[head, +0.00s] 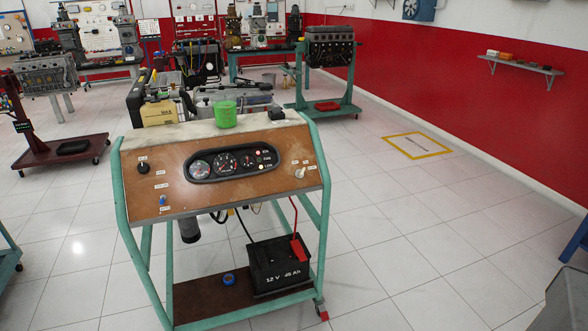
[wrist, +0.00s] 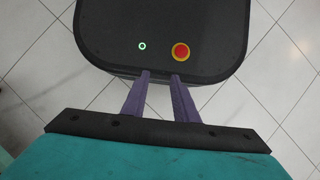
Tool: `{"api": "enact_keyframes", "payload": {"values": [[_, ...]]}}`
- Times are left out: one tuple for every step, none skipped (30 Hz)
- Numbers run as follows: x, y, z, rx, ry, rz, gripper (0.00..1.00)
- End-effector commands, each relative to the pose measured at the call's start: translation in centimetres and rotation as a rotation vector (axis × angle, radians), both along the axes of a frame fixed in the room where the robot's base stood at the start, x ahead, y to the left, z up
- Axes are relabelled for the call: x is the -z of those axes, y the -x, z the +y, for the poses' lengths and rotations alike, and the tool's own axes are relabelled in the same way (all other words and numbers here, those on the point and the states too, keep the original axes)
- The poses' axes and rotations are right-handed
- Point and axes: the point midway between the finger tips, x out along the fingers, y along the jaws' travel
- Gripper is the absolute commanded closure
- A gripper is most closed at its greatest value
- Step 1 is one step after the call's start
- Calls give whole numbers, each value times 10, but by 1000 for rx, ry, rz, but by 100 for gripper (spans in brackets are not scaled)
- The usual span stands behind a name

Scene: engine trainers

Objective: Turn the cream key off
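The cream key (head: 300,172) is on the right end of the sloped brown panel (head: 230,195) of the engine trainer, with small labels around it. Its exact angle is too small to read. The gauge cluster (head: 225,163) beside it has red and pale lamps lit at its right side. My gripper (wrist: 161,76) shows only in the wrist view. Its two purple fingers are apart with nothing between them. It is over a dark rounded surface with a red button, away from the key, which the wrist view does not show.
A black knob (head: 142,167) and a blue switch (head: 162,200) are at the panel's left. A green cup (head: 225,114) stands on top. A battery (head: 277,266) sits on the lower shelf. Open tiled floor (head: 420,230) lies to the right.

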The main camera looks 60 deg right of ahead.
Motion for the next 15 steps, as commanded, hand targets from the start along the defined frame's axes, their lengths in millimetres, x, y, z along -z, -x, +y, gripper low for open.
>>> {"api": "enact_keyframes", "payload": {"values": [[0, 0, 0, 0, 0, 0, 73], [0, 0, 0, 0, 0, 0, 73], [0, 0, 0, 0, 0, 0, 73], [0, 0, 0, 0, 0, 0, 73], [0, 0, 0, 0, 0, 0, 73], [0, 0, 0, 0, 0, 0, 73], [0, 0, 0, 0, 0, 0, 73], [0, 0, 0, 0, 0, 0, 73], [0, 0, 0, 0, 0, 0, 73], [0, 0, 0, 0, 0, 0, 73], [0, 0, 0, 0, 0, 0, 73], [0, 0, 0, 1, 0, 0, 73], [0, -1, 0, 3, -1, -1, 73], [-1, -2, -1, 5, -1, -3, 73], [-2, -5, -1, 10, -2, -6, 73]]}}
